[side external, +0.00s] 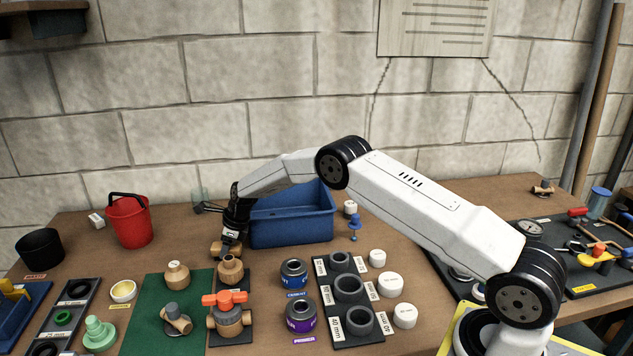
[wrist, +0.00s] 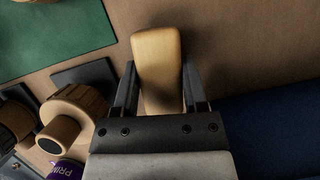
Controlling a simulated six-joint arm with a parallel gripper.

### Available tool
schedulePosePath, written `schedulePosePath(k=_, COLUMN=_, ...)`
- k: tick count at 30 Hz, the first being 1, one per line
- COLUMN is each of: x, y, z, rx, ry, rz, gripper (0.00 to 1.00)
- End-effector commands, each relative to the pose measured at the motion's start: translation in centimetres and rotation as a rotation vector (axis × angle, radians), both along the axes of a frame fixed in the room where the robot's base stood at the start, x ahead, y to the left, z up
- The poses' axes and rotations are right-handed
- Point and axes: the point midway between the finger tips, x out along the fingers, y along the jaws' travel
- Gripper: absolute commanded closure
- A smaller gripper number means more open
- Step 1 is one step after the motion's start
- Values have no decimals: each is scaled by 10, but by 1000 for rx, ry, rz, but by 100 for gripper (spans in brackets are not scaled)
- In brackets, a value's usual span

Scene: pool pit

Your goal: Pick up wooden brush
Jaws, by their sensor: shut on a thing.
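The wooden brush (wrist: 157,65) shows in the wrist view as a tan block with rounded corners, between the two dark fingers of my gripper (wrist: 158,88). My gripper is shut on it. In the side view my gripper (side external: 226,247) points down behind the tan valve fittings and left of the blue bin, with the brush (side external: 218,248) at its tips. Part of the brush is hidden by my gripper. I cannot tell whether it touches the table.
The blue bin (side external: 292,226) stands close right of my gripper. A tan fitting (side external: 230,270) and an orange-handled valve (side external: 228,312) stand in front. A green mat (side external: 150,290) lies front left, and a red bucket (side external: 130,222) stands at left. Bare table lies between bucket and gripper.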

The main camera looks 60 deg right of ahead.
Motion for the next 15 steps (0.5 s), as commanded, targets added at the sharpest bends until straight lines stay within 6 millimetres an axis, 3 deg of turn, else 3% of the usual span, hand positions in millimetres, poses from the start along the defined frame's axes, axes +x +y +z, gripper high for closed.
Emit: schedulePosePath(k=15, x=1, y=0, z=14, rx=-1, ry=-3, rz=0, gripper=100)
